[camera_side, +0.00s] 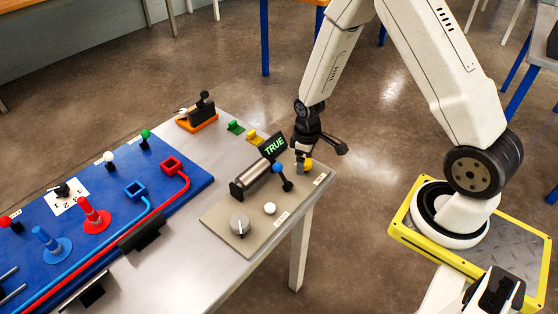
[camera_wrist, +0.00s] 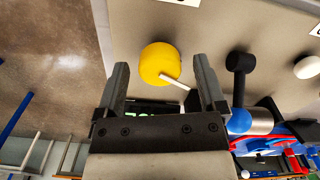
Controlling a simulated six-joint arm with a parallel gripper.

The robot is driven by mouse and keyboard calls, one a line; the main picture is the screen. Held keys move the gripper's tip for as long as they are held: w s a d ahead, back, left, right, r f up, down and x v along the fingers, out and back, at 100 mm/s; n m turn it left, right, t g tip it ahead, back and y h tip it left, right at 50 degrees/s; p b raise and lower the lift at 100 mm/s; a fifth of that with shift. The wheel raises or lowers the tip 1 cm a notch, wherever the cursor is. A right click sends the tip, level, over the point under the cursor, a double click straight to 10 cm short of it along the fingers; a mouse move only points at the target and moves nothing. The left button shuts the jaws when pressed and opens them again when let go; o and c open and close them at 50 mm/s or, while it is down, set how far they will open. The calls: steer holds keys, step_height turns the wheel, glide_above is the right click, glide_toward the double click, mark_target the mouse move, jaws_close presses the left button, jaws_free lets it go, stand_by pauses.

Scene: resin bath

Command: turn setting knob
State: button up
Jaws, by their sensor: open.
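A round yellow knob (camera_wrist: 158,62) with a white pointer bar sits on the beige panel (camera_wrist: 215,22). In the side view the yellow knob (camera_side: 308,163) shows at the panel's far right end, partly hidden by my gripper. My gripper (camera_wrist: 160,68) is open, with one finger on each side of the knob. I see gaps between the fingers and the knob, so they look apart from it. In the side view my gripper (camera_side: 303,160) points down at the panel.
Beside the yellow knob are a blue-balled lever (camera_side: 277,168), a metal cylinder (camera_side: 257,175) and a black sign (camera_side: 273,146) reading TRUE. A white button (camera_side: 270,208) lies nearer. A blue board (camera_side: 95,225) with pegs and sockets fills the left.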

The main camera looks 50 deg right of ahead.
steer(key=shift+r, duration=0.1)
steer(key=shift+r, duration=3.8)
steer(key=shift+a+r, duration=0.1)
steer(key=s+a+r+m+t, duration=0.2)
steer(key=s+a+r+m, duration=0.1)
steer(key=s+a+r, duration=0.4)
steer(key=shift+s+a+r+t, duration=0.3)
steer(key=shift+s+a, duration=0.1)
steer(key=shift+s, duration=0.15)
